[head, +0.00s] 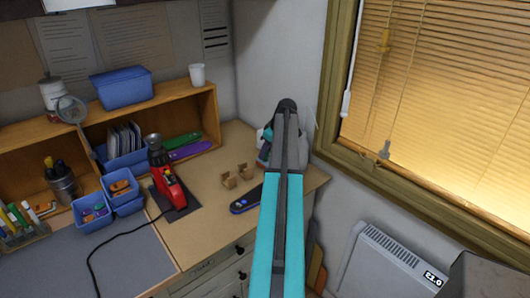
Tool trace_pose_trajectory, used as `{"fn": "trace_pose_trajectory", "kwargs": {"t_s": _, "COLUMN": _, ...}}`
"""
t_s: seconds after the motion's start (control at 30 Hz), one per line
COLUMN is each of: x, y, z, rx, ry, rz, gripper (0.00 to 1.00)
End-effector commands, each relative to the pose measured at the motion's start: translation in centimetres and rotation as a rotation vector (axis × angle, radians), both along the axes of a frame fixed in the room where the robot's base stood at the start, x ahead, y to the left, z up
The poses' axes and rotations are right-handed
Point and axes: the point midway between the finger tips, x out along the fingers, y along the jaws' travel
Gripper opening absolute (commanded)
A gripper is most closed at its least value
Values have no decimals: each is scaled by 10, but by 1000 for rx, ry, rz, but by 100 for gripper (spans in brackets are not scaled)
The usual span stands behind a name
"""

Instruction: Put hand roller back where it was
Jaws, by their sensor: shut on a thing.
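My arm rises through the middle of the view, with teal and dark grey links. Only a small grey and blue part of what looks like my wrist shows at its left edge, over the back right of the desk. My gripper's fingers are hidden behind the arm, so what they hold does not show. I cannot make out the hand roller anywhere. Two small tan notched blocks (236,176) stand apart on the wooden desk (215,215), with nothing resting on them.
A dark blue insole-shaped piece (246,199) lies in front of the blocks. A red heat tool (164,178) stands left on a dark pad, its cord trailing forward. Blue bins (122,198) and a wooden shelf (203,110) are further left. The window (440,120) is right.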

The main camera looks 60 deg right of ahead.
Motion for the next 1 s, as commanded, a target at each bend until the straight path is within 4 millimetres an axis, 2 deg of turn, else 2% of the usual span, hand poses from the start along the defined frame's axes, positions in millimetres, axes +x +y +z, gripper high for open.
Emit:
{"fn": "trace_pose_trajectory", "kwargs": {"t_s": 0.77, "x": 0, "y": 0, "z": -3, "rx": -1, "ry": -1, "rz": 0, "gripper": 8}}
{"fn": "trace_pose_trajectory", "kwargs": {"t_s": 0.8, "x": 0, "y": 0, "z": -3, "rx": -1, "ry": -1, "rz": 0, "gripper": 31}}
{"fn": "trace_pose_trajectory", "kwargs": {"t_s": 0.9, "x": 0, "y": 0, "z": -3, "rx": -1, "ry": -1, "rz": 0, "gripper": 48}}
{"fn": "trace_pose_trajectory", "kwargs": {"t_s": 1.0, "x": 0, "y": 0, "z": -3, "rx": 0, "ry": -1, "rz": 0, "gripper": 48}}
